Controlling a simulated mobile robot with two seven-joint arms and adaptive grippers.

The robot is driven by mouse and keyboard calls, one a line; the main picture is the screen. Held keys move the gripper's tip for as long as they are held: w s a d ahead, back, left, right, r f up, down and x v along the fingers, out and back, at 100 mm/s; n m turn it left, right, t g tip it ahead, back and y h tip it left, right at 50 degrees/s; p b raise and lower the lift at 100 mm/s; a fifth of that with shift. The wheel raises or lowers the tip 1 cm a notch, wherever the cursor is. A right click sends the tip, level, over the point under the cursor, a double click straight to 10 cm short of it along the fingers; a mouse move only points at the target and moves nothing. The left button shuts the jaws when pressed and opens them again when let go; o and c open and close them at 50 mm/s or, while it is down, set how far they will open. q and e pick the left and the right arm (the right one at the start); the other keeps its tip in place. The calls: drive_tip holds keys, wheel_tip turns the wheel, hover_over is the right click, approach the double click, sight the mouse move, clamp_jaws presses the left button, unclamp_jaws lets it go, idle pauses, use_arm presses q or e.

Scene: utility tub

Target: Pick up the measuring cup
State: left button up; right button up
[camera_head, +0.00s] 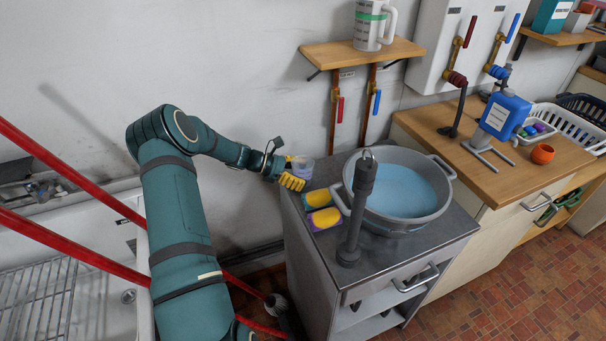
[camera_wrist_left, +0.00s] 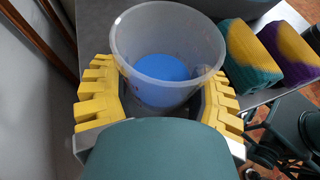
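A clear, translucent cup (camera_wrist_left: 170,45) with a blue patch at its bottom stands upright between the fingers of my left gripper (camera_wrist_left: 160,100) in the left wrist view. One yellow finger is on each side of it. The fingers are spread wide, and a narrow gap shows beside the cup's lower left side; contact on the right side is unclear. In the head view the cup (camera_head: 304,166) is at the back left corner of the grey cabinet top, with the left gripper (camera_head: 293,176) around its near side. My right gripper is not in view.
Two sponges (camera_head: 321,208) lie close to the right of the cup. A grey tub (camera_head: 440,205) of blue liquid fills much of the cabinet top (camera_head: 322,250), with a dark upright tool (camera_head: 356,215) in front. A white jug (camera_head: 369,27) stands on the wall shelf above.

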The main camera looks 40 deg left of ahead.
use_arm(q)
drive_tip(key=shift+r, duration=0.15)
idle(0.3)
wheel_tip(320, 180, up, 10)
drive_tip(key=p, duration=0.2)
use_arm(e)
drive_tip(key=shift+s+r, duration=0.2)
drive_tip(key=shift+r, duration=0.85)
use_arm(q)
drive_tip(key=shift+s, duration=0.1)
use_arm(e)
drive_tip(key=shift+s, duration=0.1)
